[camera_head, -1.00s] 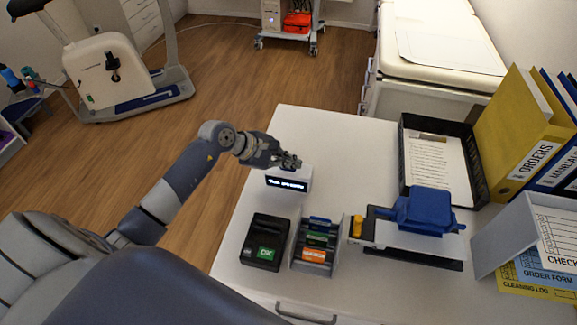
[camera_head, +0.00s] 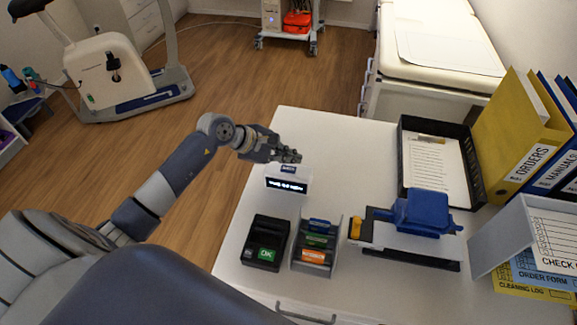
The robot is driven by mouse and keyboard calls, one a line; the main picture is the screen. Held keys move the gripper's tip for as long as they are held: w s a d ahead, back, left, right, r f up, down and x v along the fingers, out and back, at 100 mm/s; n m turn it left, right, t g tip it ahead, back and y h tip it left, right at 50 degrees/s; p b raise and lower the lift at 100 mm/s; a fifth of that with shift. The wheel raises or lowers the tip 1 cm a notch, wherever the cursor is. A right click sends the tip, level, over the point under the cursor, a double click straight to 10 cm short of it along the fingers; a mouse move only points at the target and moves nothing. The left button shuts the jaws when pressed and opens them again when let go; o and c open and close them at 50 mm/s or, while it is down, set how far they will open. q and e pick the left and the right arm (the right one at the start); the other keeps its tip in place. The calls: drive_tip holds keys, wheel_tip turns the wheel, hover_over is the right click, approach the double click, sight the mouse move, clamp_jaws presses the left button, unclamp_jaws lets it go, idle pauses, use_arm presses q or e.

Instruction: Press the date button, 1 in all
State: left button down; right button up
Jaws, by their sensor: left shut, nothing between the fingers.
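A small white device (camera_head: 304,178) with a black lit display stands on the white table (camera_head: 345,165). A small blue button (camera_head: 288,169) shows on its top; its lettering is too small to read. My left gripper (camera_head: 298,157) is shut and empty, just behind and above the device in the picture. Its fingertips look apart from the blue button, though the exact gap is hard to tell. My right gripper is not in view.
A black box with a green OK pad (camera_head: 266,253), a grey holder of coloured blocks (camera_head: 314,258) and a blue-topped stamping device (camera_head: 422,212) stand nearer. A black tray (camera_head: 478,188) and yellow binder (camera_head: 515,130) are at right. The table behind the device is clear.

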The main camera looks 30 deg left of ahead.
sight(289, 171)
use_arm(q)
drive_tip(key=shift+r+p, duration=0.75)
drive_tip(key=shift+r, duration=0.95)
